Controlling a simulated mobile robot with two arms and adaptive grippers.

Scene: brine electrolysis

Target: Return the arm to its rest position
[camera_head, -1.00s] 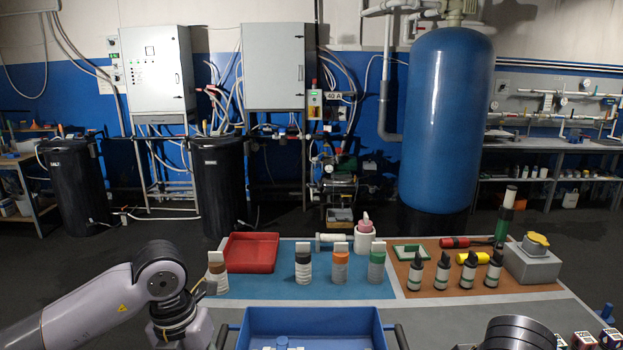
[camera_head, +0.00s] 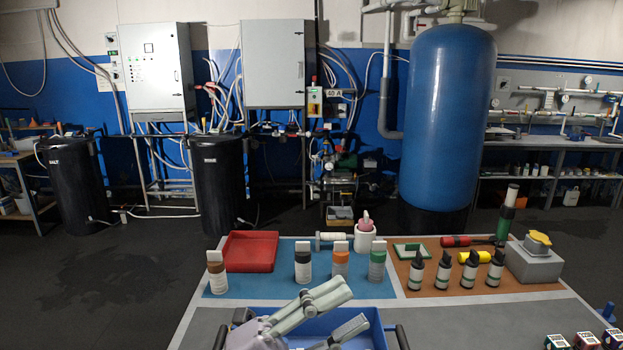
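My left gripper (camera_head: 352,305) is at the bottom centre, above the blue tray (camera_head: 376,333). Its two pale fingers point up and to the right and stand apart, with nothing seen between them. It covers much of the tray, so what lies inside is hidden. My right gripper is not in view.
The table carries a red tray (camera_head: 250,252), several capped bottles such as the orange-labelled one (camera_head: 341,263), several dark-topped bottles (camera_head: 442,272) and a grey box with a yellow top (camera_head: 535,258). Small boxes (camera_head: 586,340) sit at the bottom right. The grey front strip (camera_head: 450,325) is mostly clear.

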